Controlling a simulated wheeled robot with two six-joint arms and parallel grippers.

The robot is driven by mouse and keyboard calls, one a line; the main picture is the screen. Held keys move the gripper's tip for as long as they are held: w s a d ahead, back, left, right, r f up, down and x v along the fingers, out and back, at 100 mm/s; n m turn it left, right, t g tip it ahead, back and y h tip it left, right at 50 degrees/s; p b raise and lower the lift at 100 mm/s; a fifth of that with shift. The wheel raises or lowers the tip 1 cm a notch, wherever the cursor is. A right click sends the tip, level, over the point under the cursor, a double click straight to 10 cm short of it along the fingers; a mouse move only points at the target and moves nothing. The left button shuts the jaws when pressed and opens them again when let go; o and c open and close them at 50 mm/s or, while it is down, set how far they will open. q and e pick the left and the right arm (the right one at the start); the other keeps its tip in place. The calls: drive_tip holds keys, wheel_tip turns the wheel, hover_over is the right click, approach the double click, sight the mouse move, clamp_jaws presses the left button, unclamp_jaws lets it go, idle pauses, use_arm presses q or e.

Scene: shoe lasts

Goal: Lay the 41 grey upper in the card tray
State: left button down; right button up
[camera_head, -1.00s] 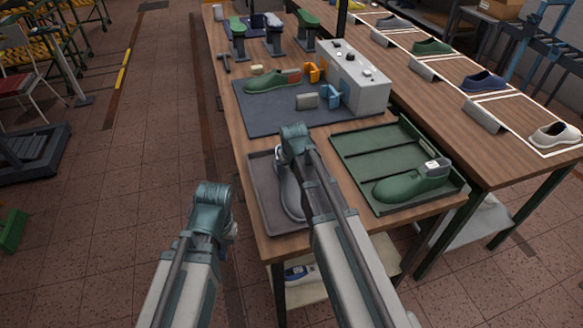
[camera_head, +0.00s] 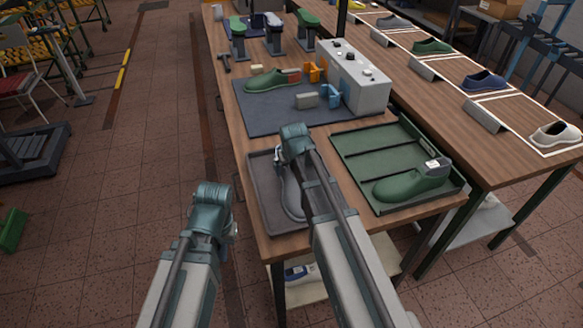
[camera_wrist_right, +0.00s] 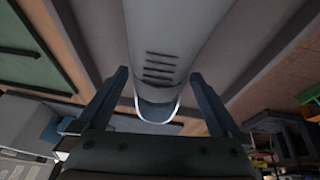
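The grey upper (camera_head: 291,196) lies in the grey tray (camera_head: 257,180), which I take for the card tray, at the near end of the bench. My right arm covers part of it. In the right wrist view the upper (camera_wrist_right: 165,60) shows close up, with a row of slits and its rounded end between my fingers. My right gripper (camera_wrist_right: 160,90) is open, with a gap on each side of the upper. My left gripper (camera_head: 233,232) hangs left of the bench, away from the tray; its fingers are too small to judge. No size number is readable.
A green tray (camera_head: 357,158) holding a green shoe form (camera_head: 412,183) stands right of the grey tray. Behind are a dark mat (camera_head: 262,117), a green shoe (camera_head: 265,81) and a grey control box (camera_head: 355,78). A second bench with several shoes runs along the right.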

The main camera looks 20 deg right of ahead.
drive_tip(key=p+v, duration=1.2)
drive_tip(key=v, duration=0.1)
drive_tip(key=shift+r+p, duration=0.35)
drive_tip(key=shift+r, duration=0.05)
drive_tip(key=shift+s, duration=0.1)
drive_tip(key=s+a+f+n+g+b, duration=0.1)
drive_tip(key=s+a+f+g, duration=0.1)
drive_tip(key=s+a, duration=0.4)
drive_tip(key=s+a+f+n+g+b, duration=0.1)
drive_tip(key=s+a, duration=0.5)
drive_tip(key=s, duration=0.6)
drive_tip(key=shift+s+a+f+n+g+b, duration=0.25)
drive_tip(key=shift+s+f+n+g, duration=0.2)
drive_tip(key=shift+f+g, duration=0.35)
drive_tip(key=shift+r, duration=0.15)
